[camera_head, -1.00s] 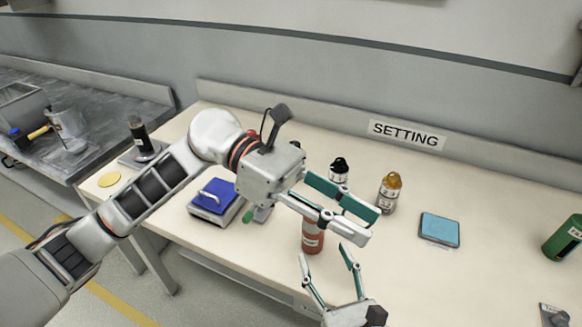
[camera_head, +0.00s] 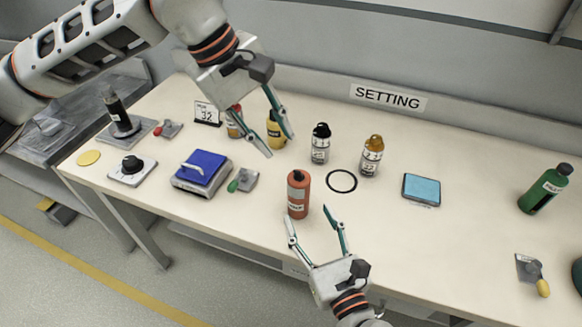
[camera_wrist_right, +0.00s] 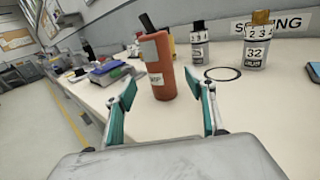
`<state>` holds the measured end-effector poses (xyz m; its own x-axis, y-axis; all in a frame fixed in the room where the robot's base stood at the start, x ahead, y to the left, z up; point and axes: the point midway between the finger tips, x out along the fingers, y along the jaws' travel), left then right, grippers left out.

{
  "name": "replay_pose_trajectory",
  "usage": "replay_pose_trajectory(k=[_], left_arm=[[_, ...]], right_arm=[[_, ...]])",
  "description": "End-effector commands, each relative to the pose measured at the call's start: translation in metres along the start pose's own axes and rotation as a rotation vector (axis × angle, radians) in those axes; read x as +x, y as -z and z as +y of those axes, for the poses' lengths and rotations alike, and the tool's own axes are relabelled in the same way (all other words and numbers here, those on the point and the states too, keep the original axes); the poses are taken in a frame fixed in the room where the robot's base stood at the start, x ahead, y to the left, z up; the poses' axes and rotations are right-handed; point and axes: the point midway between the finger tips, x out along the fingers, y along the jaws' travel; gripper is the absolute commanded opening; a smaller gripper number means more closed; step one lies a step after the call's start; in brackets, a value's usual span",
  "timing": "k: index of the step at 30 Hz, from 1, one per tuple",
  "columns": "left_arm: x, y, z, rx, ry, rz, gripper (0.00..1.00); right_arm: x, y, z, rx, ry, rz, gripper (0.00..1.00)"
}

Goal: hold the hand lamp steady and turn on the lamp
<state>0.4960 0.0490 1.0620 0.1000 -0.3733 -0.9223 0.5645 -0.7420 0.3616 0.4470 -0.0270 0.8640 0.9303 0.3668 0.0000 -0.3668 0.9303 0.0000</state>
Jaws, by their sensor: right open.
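The hand lamp appears to be the orange-red cylinder with a pale label and dark top (camera_head: 298,196), standing upright near the table's front edge. It also shows in the right wrist view (camera_wrist_right: 158,70), slightly tilted in the picture, beyond and between the open fingers. My right gripper (camera_head: 309,215) is open just in front of the lamp, its fingers pointing at it and apart from it. My left gripper (camera_head: 281,146) is open and empty, above the table, behind and left of the lamp, its fingers pointing down. The lamp's switch cannot be made out.
A black ring (camera_head: 341,181) lies right of the lamp. Black-capped (camera_head: 320,144) and orange-capped (camera_head: 371,156) bottles stand behind. A blue-topped device (camera_head: 202,172) and a green-handled tool (camera_head: 243,180) lie left. A blue pad (camera_head: 421,189) and green bottle (camera_head: 546,188) are right, with free table between.

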Motion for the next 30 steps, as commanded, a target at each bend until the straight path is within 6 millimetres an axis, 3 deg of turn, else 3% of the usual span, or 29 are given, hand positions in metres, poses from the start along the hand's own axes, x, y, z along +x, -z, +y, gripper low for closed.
replay_pose_trajectory(k=[9,15,26,27,30], left_arm=[[0.0,0.0,0.0,-0.001,-0.001,-0.002,0.28],[0.0,-0.001,0.0,-0.001,-0.001,-0.002,0.28],[0.0,-0.001,0.0,-0.001,-0.001,-0.003,0.28],[0.0,-0.001,0.0,-0.001,-0.001,-0.003,0.28],[0.0,-0.001,0.0,-0.001,-0.001,-0.003,0.28]], right_arm=[[0.046,-0.002,0.0,0.0,0.001,-0.003,0.55],[0.066,-0.001,0.0,-0.001,0.0,-0.002,0.55],[0.072,-0.001,0.0,0.0,0.0,-0.001,0.55],[0.072,-0.001,0.0,0.0,0.0,-0.001,0.53],[0.072,-0.001,0.0,0.0,0.0,-0.001,0.27]])
